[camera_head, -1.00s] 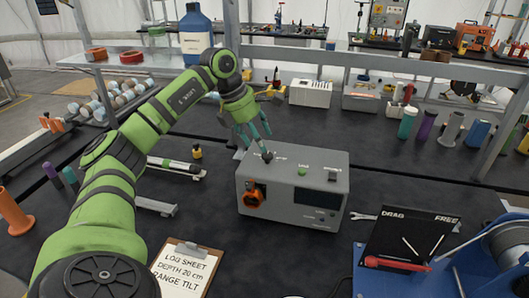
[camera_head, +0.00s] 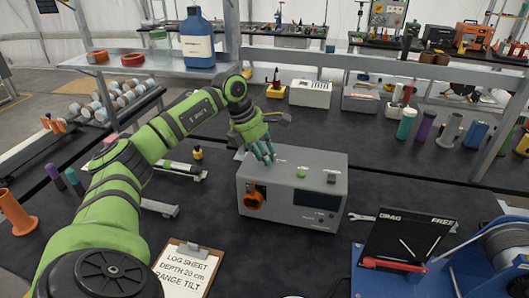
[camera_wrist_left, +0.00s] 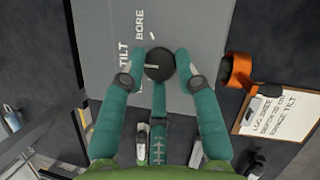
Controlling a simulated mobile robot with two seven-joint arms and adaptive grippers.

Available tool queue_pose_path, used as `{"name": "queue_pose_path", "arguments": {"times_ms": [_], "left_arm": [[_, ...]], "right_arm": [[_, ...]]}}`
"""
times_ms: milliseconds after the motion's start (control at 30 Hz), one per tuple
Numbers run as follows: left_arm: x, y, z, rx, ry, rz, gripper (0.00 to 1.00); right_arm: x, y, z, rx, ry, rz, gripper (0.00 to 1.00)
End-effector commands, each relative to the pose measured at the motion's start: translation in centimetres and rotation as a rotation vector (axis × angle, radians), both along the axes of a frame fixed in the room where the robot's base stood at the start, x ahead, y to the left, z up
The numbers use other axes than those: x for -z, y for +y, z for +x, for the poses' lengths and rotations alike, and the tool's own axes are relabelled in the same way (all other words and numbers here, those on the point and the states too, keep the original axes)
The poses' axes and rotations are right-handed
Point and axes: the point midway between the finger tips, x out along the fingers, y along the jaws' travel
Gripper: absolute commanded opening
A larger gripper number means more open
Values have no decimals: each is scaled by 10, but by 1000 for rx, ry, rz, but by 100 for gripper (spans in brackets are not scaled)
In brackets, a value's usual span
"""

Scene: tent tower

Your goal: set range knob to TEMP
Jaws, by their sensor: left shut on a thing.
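The grey instrument box (camera_head: 272,200) stands on the dark bench in the middle of the head view. Its range knob (camera_wrist_left: 160,65) is round and black with a short pale line, which lies roughly crosswise on the left half in the wrist view. The words TILT (camera_wrist_left: 124,58) and BORE (camera_wrist_left: 140,20) are printed beside it; I cannot see TEMP. My left gripper (camera_head: 263,157) is at the box's top left, its teal fingers shut on the knob from both sides. In the head view the fingers hide the knob. My right gripper is not in view.
An orange part (camera_head: 254,199) sticks out of the box's front left. A clipboard (camera_head: 188,268) reading RANGE TILT lies in front. A blue winch frame (camera_head: 400,284) stands at right.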

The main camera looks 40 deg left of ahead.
Motion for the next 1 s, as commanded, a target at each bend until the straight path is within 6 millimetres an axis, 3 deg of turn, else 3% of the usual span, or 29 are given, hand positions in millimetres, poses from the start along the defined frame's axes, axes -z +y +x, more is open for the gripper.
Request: {"name": "queue_pose_path", "arguments": {"times_ms": [367, 1000], "left_arm": [[0, -2, 1, -98, -7, 0, 0], [-2, -7, 1, -661, -11, -1, 0]], "right_arm": [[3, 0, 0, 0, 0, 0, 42], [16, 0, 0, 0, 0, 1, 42]]}}
